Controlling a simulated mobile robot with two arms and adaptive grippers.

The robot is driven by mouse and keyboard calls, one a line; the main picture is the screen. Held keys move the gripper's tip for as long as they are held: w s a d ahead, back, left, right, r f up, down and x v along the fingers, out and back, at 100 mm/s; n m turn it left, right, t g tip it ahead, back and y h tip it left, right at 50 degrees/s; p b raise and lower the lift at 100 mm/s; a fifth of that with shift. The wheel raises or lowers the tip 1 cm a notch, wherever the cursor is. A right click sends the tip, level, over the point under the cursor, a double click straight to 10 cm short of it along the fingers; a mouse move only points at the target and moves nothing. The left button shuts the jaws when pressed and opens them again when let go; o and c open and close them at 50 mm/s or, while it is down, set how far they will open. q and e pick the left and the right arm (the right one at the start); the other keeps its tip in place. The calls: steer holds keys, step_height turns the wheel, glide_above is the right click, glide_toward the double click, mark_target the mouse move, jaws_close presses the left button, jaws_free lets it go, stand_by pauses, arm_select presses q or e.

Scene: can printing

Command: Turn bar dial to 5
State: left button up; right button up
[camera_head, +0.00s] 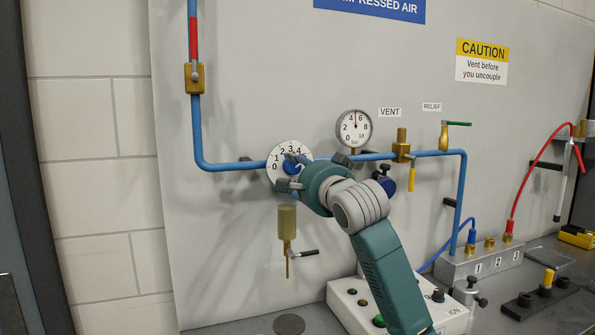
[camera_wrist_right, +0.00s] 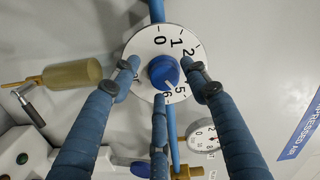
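The white bar dial (camera_head: 276,177) with its blue knob (camera_head: 290,167) sits on the blue pipe on the panel. My right gripper (camera_head: 294,172) reaches in front of it and covers its lower right. In the right wrist view, the gripper's three blue fingers (camera_wrist_right: 161,84) are spread around the knob (camera_wrist_right: 163,71), and gaps show beside it. A light mark on the knob seems to point toward 5 and 6. A finger hides 3 and 4. The round gauge (camera_head: 354,133) has its needle near straight up, between 4 and 6. My left gripper is not in view.
A brass filter (camera_head: 287,222) hangs below the dial. A brass valve with a yellow handle (camera_head: 411,175) and the relief valve (camera_head: 444,136) are on the right. A white control box (camera_head: 345,302) stands on the bench below. The panel left of the dial is mostly bare.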

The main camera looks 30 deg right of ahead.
steer(key=shift+r, duration=0.15)
steer(key=v, duration=1.2)
steer(key=w+d+n, duration=0.1)
steer(key=w+n, duration=0.1)
steer(key=w, duration=0.1)
steer(key=w+n, duration=0.3)
steer(key=w, duration=0.1)
steer(key=w+d+n, duration=0.1)
steer(key=w+n, duration=0.1)
steer(key=w, duration=0.2)
steer(key=shift+d+r+n+p, duration=0.15)
steer(key=shift+d+n+p, duration=0.2)
steer(key=shift+n+p, duration=0.05)
steer(key=shift+x, duration=0.8)
